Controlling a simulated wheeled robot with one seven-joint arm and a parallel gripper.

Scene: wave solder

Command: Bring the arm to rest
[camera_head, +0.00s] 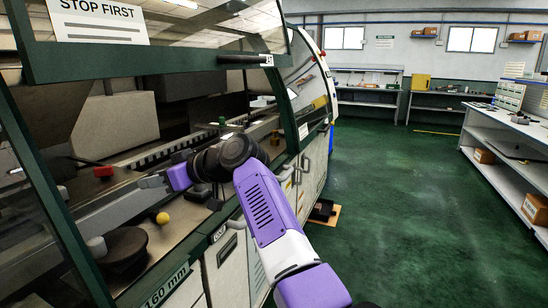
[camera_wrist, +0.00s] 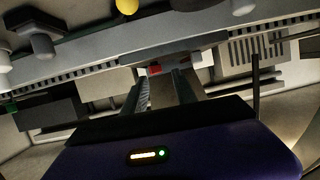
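My purple arm (camera_head: 262,208) reaches from the lower right through the raised front of the green-framed machine (camera_head: 70,62). My gripper (camera_head: 150,182) points left, above the machine's inner ledge and beside the conveyor rail. In the wrist view my gripper (camera_wrist: 162,90) shows two fingers standing apart with a gap between them. I see nothing held in that gap. A small red and white part (camera_wrist: 155,70) lies beyond the fingertips; I cannot tell how far off it is.
A yellow ball knob (camera_head: 163,218) sits below the gripper, near a dark round part (camera_head: 124,246). A red button (camera_head: 103,171) is left of the gripper. The glazed hood (camera_head: 160,62) hangs above. Open green floor (camera_head: 400,200) lies right, with shelves (camera_head: 500,165) beyond.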

